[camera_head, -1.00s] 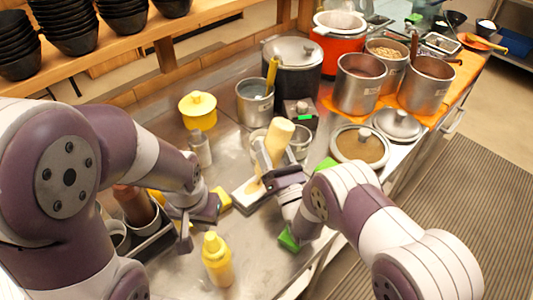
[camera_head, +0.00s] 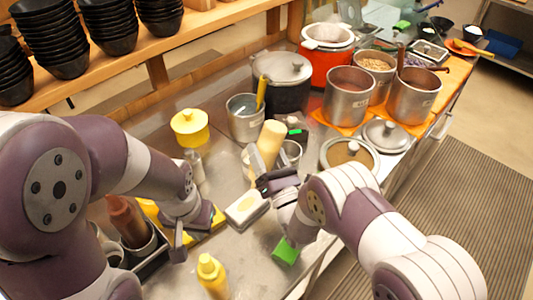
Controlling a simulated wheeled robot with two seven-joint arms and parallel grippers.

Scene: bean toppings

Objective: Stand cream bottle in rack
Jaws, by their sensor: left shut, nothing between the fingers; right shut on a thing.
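The cream bottle (camera_head: 270,140) is pale and stands out above my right gripper (camera_head: 264,182) in the head view. My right gripper is shut on it, and the bottle leans a little, its top to the right. Its lower part is partly hidden by the gripper. The rack (camera_head: 152,262) is a dark holder with metal cups at the lower left, partly hidden by my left arm. A brown-red bottle (camera_head: 129,217) stands in one cup. My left gripper (camera_head: 182,240) is shut and empty beside the rack.
A yellow bottle (camera_head: 212,277) stands at the front.

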